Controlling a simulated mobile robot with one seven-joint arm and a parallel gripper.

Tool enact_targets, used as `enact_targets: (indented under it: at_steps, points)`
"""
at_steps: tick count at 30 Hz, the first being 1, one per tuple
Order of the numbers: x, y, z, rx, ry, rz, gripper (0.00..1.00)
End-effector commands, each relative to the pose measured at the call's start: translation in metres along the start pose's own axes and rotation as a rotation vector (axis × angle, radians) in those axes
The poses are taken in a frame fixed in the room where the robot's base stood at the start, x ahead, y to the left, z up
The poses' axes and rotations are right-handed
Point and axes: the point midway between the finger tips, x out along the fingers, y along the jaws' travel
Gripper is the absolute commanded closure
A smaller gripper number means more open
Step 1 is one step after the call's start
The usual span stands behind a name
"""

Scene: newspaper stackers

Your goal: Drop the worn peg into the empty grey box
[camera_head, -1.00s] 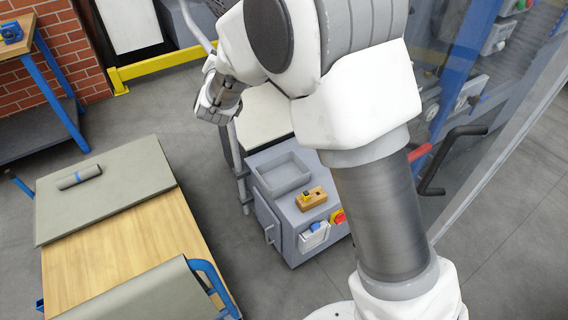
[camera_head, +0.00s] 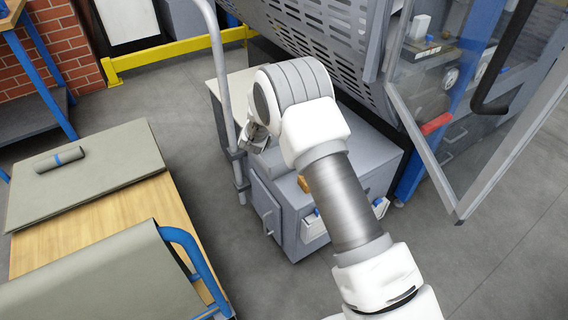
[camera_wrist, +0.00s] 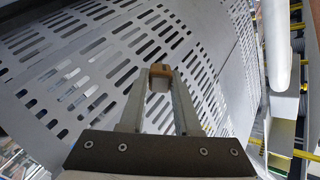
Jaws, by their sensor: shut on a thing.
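My gripper (camera_wrist: 160,84) is shut on a small peg (camera_wrist: 160,71) in the wrist view. The peg's visible end is tan-brown, and too little of it shows to judge its wear. In the head view my gripper (camera_head: 256,137) is at the back left of a grey cabinet (camera_head: 294,219), over or close to the grey box (camera_head: 267,163) on its top. My arm hides most of the box, so I cannot see inside it or tell the exact gap. A wooden block (camera_head: 303,184) sits on the cabinet, half hidden behind my arm.
A slotted grey guard panel (camera_wrist: 95,60) fills the wrist view behind the gripper. A grey upright rail (camera_head: 219,75) stands close left of my gripper. A clear door (camera_head: 480,130) hangs open at right. A wooden-topped table (camera_head: 110,230) is at left.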

Motion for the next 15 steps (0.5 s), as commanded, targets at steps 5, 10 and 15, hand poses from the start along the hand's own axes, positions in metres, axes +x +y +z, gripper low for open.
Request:
enact_targets:
  at_steps: [5,10,15]
  points:
    - [0.016,0.059,0.054,-0.004,0.018,0.026,1.00]
    - [0.025,0.093,0.083,-0.004,0.031,0.040,1.00]
    - [0.029,0.110,0.095,-0.004,0.038,0.048,1.00]
